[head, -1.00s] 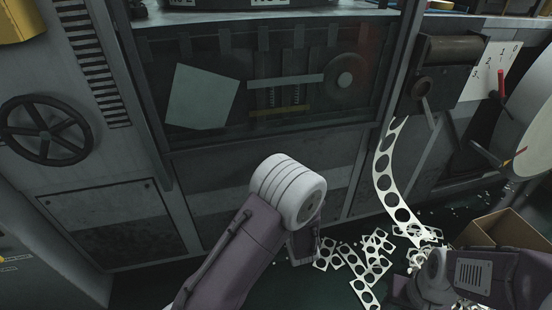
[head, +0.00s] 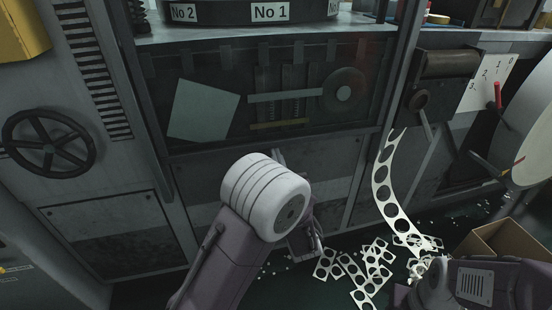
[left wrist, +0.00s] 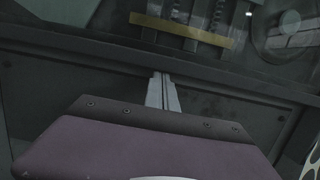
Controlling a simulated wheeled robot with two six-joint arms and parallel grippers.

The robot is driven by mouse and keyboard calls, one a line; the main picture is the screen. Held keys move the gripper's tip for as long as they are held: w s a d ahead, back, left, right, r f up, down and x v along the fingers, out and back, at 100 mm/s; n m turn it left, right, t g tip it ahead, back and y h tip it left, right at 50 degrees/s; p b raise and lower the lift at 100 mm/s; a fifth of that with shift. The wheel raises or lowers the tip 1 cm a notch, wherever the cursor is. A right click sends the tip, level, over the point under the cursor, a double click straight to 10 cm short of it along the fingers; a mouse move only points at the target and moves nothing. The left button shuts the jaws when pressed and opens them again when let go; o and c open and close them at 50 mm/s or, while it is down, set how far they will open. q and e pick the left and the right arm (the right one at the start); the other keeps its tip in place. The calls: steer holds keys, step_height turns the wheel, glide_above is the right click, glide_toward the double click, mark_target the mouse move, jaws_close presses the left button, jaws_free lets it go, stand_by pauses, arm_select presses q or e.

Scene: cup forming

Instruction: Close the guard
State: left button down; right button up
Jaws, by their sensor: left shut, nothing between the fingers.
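A dark, see-through guard panel (head: 214,70) seems to cover the machine's front opening, with a pale plate, springs and a yellow bar showing behind it. I cannot tell whether it is fully shut. My left gripper (head: 279,157) shows just past the white wrist joint, close to the opening's lower edge. In the left wrist view its fingers (left wrist: 163,92) are together, empty and pointing at the dark strip under the opening (left wrist: 230,75). I cannot tell whether they touch it. My right arm is at the lower right; its gripper is not visible.
A handwheel (head: 48,143) is on the left. A punched strip (head: 388,195) hangs on the right above scattered scrap (head: 370,268) and a cardboard box (head: 505,240). A lever with a red handle (head: 497,92) stands at the right. A ring labelled No 1 (head: 270,12) sits above the opening.

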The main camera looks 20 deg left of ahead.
mark_target(276, 60)
arm_select(q)
step_height(276, 60, up, 29)
steer(key=p, duration=2.3)
steer(key=shift+r+p, duration=0.35)
steer(key=shift+r, duration=0.1)
steer(key=shift+r, duration=0.1)
steer(key=shift+w+f+b, duration=0.1)
steer(key=shift+f+b, duration=0.2)
steer(key=shift+f, duration=0.1)
steer(key=f+b, duration=0.2)
steer(key=f, duration=0.1)
steer(key=f+b, duration=0.1)
steer(key=shift+s+d+f, duration=0.2)
steer(key=shift+d+f, duration=0.05)
steer(key=shift+f, duration=0.05)
steer(key=shift+s+d+p, duration=0.2)
steer(key=shift+s, duration=0.35)
steer(key=shift+s+d+p, duration=0.15)
steer(key=shift+s+d, duration=0.05)
steer(key=shift+s, duration=0.3)
steer(key=v, duration=0.7)
steer(key=shift+f, duration=0.15)
